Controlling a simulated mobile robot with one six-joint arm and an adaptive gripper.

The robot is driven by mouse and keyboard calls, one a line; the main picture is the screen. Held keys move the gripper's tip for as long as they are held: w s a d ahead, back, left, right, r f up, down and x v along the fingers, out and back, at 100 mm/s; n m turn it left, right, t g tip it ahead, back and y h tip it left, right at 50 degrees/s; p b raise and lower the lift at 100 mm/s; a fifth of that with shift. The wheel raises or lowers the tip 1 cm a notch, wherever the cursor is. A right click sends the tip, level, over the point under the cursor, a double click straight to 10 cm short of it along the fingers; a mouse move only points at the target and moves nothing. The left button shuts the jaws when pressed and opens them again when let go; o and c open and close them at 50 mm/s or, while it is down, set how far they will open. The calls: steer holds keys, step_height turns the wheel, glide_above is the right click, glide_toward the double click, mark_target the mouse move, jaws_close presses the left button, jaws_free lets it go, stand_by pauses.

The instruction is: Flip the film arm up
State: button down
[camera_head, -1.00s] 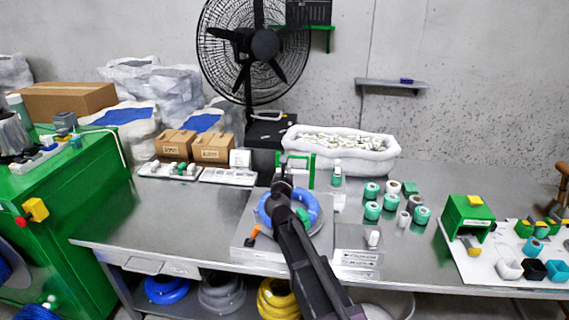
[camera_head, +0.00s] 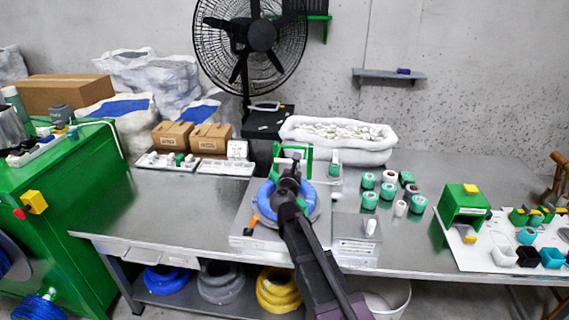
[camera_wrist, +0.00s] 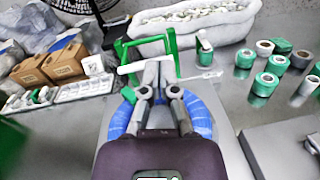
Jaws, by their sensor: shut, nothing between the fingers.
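A green frame (camera_wrist: 146,43) stands at the back of the machine plate, behind a blue cable coil (camera_wrist: 203,117). A thin white bar (camera_wrist: 131,67) runs crosswise at the frame; I take it to be the film arm. My gripper (camera_wrist: 159,66) is shut and empty, with its fingertips at the bar and in front of the frame. Whether they touch the bar I cannot tell. In the head view my gripper (camera_head: 294,163) is above the back of the coil (camera_head: 266,197), close to the green frame (camera_head: 277,152). My gripper and arm hide part of the coil and frame.
A white sack of small parts (camera_head: 337,145) lies behind the frame. Several tape rolls (camera_head: 369,200) stand to the right on the steel table (camera_head: 430,170). White trays (camera_head: 226,168) and cardboard boxes (camera_head: 210,138) are to the left. An orange-handled part (camera_head: 251,223) is left of the coil.

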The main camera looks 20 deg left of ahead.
steer(key=s+d+f+m+g+h, duration=0.1)
steer(key=d+f+m+g+h, duration=0.2)
steer(key=d+m, duration=0.5)
steer(key=s+d+f+m+g+h, duration=0.1)
steer(key=d+f+m+g+h, duration=0.3)
steer(key=d, duration=0.8)
steer(key=s+d+f+m+g+h, duration=0.1)
steer(key=d+f+m, duration=0.2)
steer(key=d+m, duration=0.55)
steer(key=s+d+f+m+g+y, duration=0.3)
steer(key=s+d+f+m+g, duration=0.1)
steer(key=s+d+m, duration=0.3)
steer(key=s+d+f+m+g+y, duration=0.2)
steer(key=s+d+f+m+g, duration=0.2)
steer(key=s, duration=0.8)
steer(key=d+m+g, duration=0.2)
steer(key=m, duration=0.2)
steer(key=shift+s+d+f+y, duration=0.3)
steer(key=shift+d+f+y, duration=0.05)
steer(key=shift+f+y, duration=0.05)
